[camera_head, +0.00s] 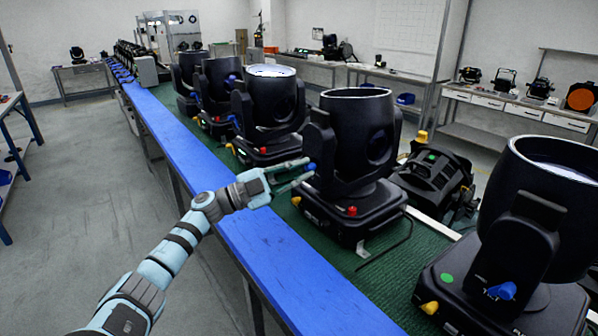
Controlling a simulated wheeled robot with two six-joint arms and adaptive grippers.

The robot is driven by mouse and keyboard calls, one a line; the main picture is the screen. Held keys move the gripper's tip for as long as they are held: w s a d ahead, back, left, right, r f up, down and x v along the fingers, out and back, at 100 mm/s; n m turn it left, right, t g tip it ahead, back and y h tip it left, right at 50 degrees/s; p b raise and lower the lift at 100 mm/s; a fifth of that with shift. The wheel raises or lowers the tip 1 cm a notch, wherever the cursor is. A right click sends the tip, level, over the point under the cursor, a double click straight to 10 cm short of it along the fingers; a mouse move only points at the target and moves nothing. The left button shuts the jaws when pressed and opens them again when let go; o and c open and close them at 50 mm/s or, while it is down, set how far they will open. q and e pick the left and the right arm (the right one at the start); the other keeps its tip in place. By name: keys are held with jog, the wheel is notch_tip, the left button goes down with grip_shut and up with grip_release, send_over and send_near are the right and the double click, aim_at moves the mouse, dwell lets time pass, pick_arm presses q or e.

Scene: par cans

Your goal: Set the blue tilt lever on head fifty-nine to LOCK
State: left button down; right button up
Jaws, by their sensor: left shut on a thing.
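Several black moving heads stand in a row on the green belt. The middle head (357,125) stands upright, with a small blue tilt lever (311,167) on its near yoke arm. My left gripper (307,171) reaches in from the left and is shut on this blue lever; its fingertips partly hide it. The head's number and the lever's markings are too small to read. A red knob (351,211) and a yellow knob (296,201) show on its base. My right gripper is out of view.
Another upright head (560,200) with a blue lever (502,291) stands at the near right. A head lying tilted (437,178) is behind, between the two. A blue rail (230,200) edges the belt. The grey floor at left is open.

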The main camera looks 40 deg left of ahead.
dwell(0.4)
pick_arm(q)
jog(key=c, duration=1.6)
grip_release()
jog(key=v, duration=1.2)
jog(key=shift+w, duration=0.1)
jog(key=shift+f, duration=0.1)
